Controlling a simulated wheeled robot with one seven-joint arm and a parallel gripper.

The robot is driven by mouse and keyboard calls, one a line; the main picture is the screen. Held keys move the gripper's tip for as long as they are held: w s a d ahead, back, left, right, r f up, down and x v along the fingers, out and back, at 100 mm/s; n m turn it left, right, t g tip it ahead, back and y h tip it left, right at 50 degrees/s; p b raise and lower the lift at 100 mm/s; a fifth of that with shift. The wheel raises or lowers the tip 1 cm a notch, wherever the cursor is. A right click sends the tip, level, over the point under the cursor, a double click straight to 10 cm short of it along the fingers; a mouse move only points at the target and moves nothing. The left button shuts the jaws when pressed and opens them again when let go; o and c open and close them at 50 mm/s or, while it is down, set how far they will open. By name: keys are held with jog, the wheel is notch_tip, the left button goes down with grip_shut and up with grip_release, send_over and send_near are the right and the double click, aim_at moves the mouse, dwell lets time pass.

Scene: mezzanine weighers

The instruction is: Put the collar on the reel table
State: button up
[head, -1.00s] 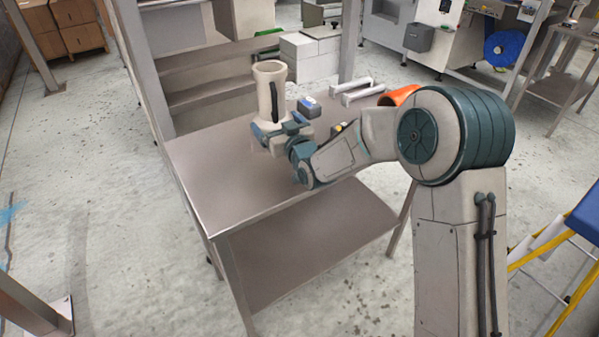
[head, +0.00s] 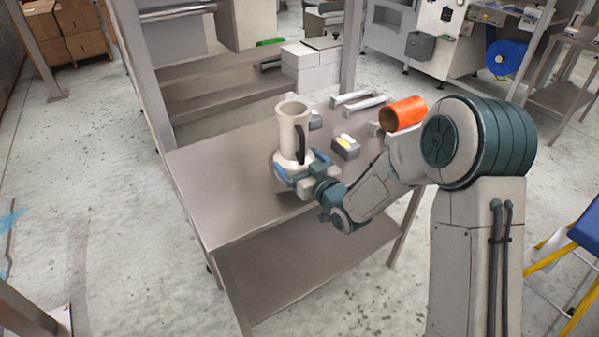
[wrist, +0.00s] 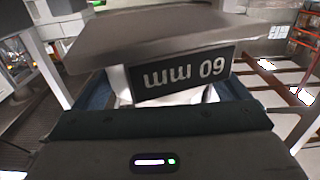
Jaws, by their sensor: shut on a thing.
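The collar (head: 292,135) is a tall cream tube with a dark strip down its side, upright in the head view. My gripper (head: 298,176) is shut on its lower part. In the wrist view the collar (wrist: 180,40) is very close, with a dark "60 mm" label appearing upside down; the jaws (wrist: 165,95) lie on both sides of it. A grey-brown metal table (head: 215,190) with a lower shelf is under the collar and gripper. Whether the collar's bottom touches its top is hidden. I cannot tell whether this is the reel table.
The table's left part is bare. A blue-topped yellow stepladder (head: 585,228) stands at right.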

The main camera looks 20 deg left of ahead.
jog(key=shift+f+p, duration=0.3)
jog(key=shift+f, duration=1.6)
jog(key=shift+f, duration=0.15)
jog(key=o, duration=1)
jog(key=shift+c, duration=0.2)
jog(key=shift+r, duration=0.2)
jog(key=b+v, duration=0.2)
jog(key=v, duration=1)
jog(key=shift+b, duration=0.3)
